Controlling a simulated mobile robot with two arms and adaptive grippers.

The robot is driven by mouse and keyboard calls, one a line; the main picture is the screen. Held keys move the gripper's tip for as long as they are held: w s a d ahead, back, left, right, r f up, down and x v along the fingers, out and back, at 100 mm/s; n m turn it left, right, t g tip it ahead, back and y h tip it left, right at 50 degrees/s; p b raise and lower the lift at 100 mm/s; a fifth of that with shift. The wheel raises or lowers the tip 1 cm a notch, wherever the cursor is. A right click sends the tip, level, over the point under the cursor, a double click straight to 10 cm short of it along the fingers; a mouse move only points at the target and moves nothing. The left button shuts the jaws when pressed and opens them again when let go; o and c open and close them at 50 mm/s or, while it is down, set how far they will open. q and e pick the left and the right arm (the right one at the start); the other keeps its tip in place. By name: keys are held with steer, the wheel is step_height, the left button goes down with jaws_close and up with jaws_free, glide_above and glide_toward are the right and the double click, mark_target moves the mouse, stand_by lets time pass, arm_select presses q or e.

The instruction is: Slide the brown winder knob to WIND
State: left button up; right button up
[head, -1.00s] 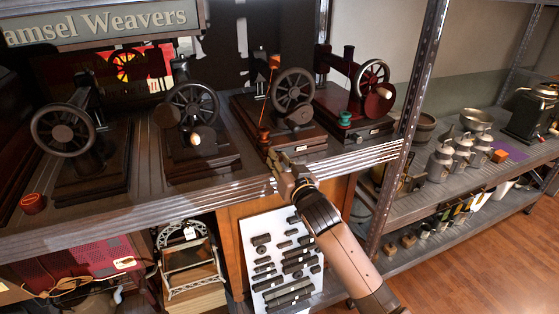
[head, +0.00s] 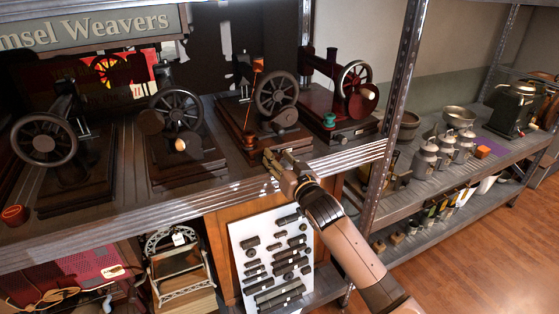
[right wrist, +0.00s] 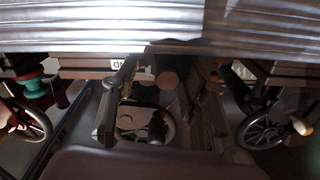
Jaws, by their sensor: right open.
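In the head view, the third machine from the left (head: 275,105) stands on a wooden base on the shelf, with a dark handwheel and orange thread. My right gripper (head: 277,156) is open and empty at the front edge of that base. In the right wrist view, which is upside down, a brown round knob (right wrist: 167,80) seems to be the winder knob. It sits at the base front, beside a white label (right wrist: 118,65) reading partly "ND". My right gripper's fingers (right wrist: 132,118) show there, apart from each other. In the head view the knob is hidden or too small to tell. My left gripper is not in view.
A red machine (head: 342,90) stands to the right, and two dark machines (head: 178,120) stand to the left. The ridged shelf edge (head: 330,160) runs below the gripper. A metal post (head: 398,120) rises right of the arm. A white tool board (head: 270,255) hangs below.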

steer(key=shift+s+a, duration=0.1)
steer(key=shift+a, duration=0.05)
steer(key=shift+s+f, duration=0.1)
steer(key=shift+s, duration=0.05)
steer(key=v, duration=1.1)
steer(key=shift+s+d, duration=0.25)
